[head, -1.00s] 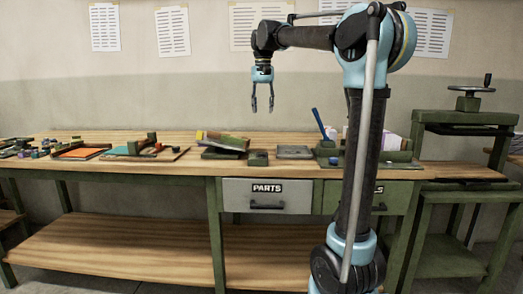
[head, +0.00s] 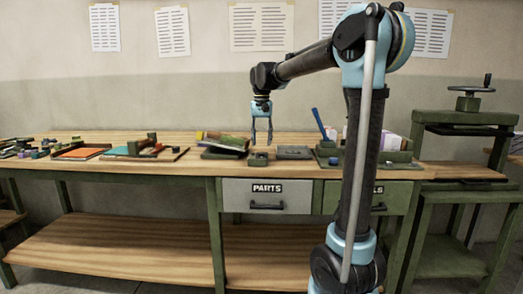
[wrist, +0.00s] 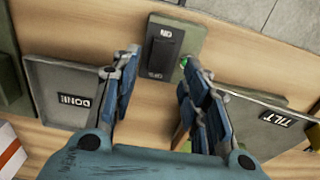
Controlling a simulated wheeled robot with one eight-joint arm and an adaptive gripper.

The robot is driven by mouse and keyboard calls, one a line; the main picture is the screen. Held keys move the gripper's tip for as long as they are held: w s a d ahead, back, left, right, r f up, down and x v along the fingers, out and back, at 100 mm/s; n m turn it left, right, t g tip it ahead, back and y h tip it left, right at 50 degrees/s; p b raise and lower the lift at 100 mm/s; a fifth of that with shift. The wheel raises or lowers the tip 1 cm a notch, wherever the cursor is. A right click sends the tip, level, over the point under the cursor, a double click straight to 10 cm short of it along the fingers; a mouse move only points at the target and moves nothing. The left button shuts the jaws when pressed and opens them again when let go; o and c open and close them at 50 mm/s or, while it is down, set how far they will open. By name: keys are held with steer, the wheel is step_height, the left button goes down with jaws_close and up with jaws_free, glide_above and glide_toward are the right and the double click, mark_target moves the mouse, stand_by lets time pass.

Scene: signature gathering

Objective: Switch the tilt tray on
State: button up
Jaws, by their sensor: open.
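The tilt tray (head: 226,142) stands on the bench, tilted, with colourful flat items on it. In the wrist view its edge (wrist: 255,120) with a TILT label shows at right, partly behind my finger. A small dark green switch box (head: 258,158) sits beside it. In the wrist view the switch box (wrist: 190,40) has a black rocker (wrist: 163,52) with a label at each end; a small green spot shows by the right fingertip. My gripper (head: 262,140) points down above the box, open and empty. In the wrist view my gripper (wrist: 160,58) has its fingers on either side of the rocker.
A grey tray labelled DONE (wrist: 50,75) lies on the other side of the switch box; it also shows in the head view (head: 294,152). Farther right is a green holder (head: 395,164) and a blue-handled tool (head: 318,122). Boards and small blocks lie at left.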

mark_target(262, 153)
steer(key=shift+f, duration=2)
